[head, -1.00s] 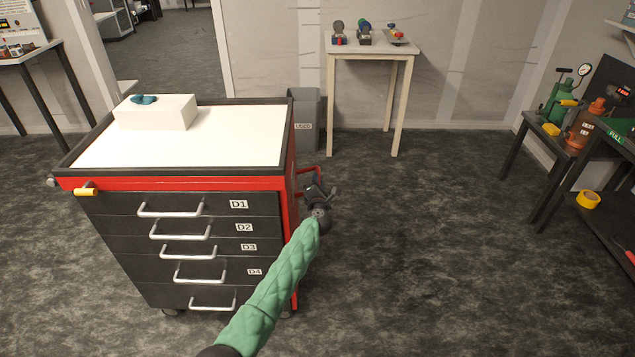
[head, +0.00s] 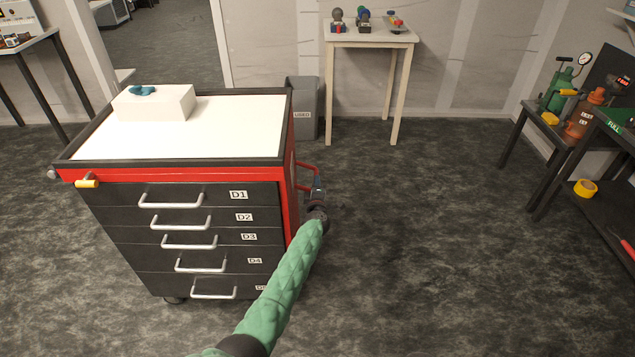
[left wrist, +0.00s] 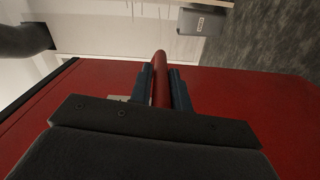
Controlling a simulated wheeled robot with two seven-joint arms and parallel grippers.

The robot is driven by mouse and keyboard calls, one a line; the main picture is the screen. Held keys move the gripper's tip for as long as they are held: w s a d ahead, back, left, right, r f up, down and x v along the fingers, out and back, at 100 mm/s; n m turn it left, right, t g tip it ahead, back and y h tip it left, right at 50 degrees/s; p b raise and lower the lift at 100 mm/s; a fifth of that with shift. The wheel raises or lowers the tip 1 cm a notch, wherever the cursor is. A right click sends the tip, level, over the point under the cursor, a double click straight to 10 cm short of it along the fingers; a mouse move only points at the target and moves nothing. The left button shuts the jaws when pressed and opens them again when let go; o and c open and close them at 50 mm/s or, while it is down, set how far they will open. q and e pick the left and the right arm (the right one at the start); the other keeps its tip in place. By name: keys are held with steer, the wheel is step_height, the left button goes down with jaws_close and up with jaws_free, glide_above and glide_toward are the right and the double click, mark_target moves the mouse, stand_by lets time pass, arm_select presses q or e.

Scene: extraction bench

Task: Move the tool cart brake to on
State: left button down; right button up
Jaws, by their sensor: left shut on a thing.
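The tool cart (head: 188,128) is red and black with a white top and stands at the left in the head view. A small yellow lever (head: 87,183), likely the brake, sticks out at its front left corner; I cannot read its setting. A red side handle (head: 308,165) juts from the cart's right side. My left gripper (head: 318,188) is at this handle. In the left wrist view its blue fingers (left wrist: 162,82) are shut on the red handle bar (left wrist: 160,66), in front of the cart's red side panel (left wrist: 235,105). My right gripper is not in view.
A white box (head: 160,103) with a teal item lies on the cart. A grey bin (head: 303,110) stands behind it. A small table (head: 365,38) is at the back wall, and a dark bench (head: 560,137) at the right. The floor between is clear.

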arm_select(q)
steer(key=shift+a+f+m, duration=0.2)
steer(key=shift+f+m, duration=0.1)
steer(key=shift+f, duration=0.1)
steer(key=shift+s+f, duration=0.1)
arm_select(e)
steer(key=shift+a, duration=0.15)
arm_select(q)
steer(key=c, duration=1.4)
jaws_free()
steer(key=shift+a, duration=0.1)
steer(key=shift+o, duration=0.2)
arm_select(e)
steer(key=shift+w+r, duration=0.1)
arm_select(q)
steer(key=shift+r, duration=0.2)
